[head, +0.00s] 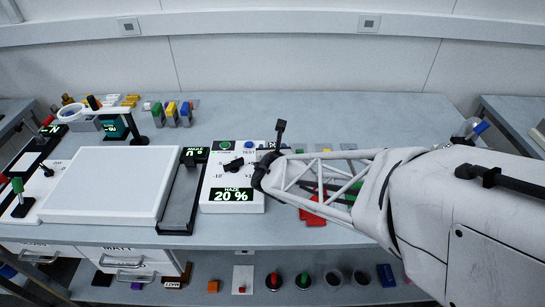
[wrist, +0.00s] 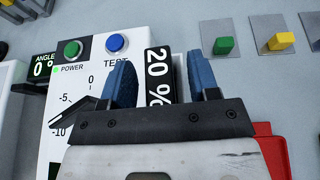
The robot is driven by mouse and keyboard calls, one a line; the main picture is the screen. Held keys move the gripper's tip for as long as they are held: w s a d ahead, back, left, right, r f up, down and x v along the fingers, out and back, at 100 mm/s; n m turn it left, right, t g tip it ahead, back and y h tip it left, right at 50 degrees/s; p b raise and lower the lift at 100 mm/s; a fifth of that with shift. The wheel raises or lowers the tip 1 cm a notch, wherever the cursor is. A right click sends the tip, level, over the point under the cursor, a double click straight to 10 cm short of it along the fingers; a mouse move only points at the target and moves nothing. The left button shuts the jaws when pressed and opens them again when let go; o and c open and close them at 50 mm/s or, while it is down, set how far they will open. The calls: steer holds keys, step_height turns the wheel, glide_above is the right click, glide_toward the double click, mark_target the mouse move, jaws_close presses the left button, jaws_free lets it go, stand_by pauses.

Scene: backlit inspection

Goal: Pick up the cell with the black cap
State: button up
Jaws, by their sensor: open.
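Several small cells with coloured caps (head: 171,113) stand in a row at the back left of the bench in the head view. No cell shows in the wrist view. My gripper (wrist: 161,78) is open and empty, its two blue-padded fingers apart over the control box's edge and the "20 %" display. In the head view my arm hides the fingers, well right of the cells.
The white control box (head: 233,178) with knob and buttons lies by my gripper. A white light panel (head: 108,183) fills the left front. Green (wrist: 223,45) and yellow (wrist: 280,41) blocks on grey plates and a red item (wrist: 272,150) lie to the right.

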jaws_close()
stand_by(0.3)
steer(key=shift+r, duration=0.15)
step_height(320, 180, up, 18)
stand_by(0.8)
stand_by(0.6)
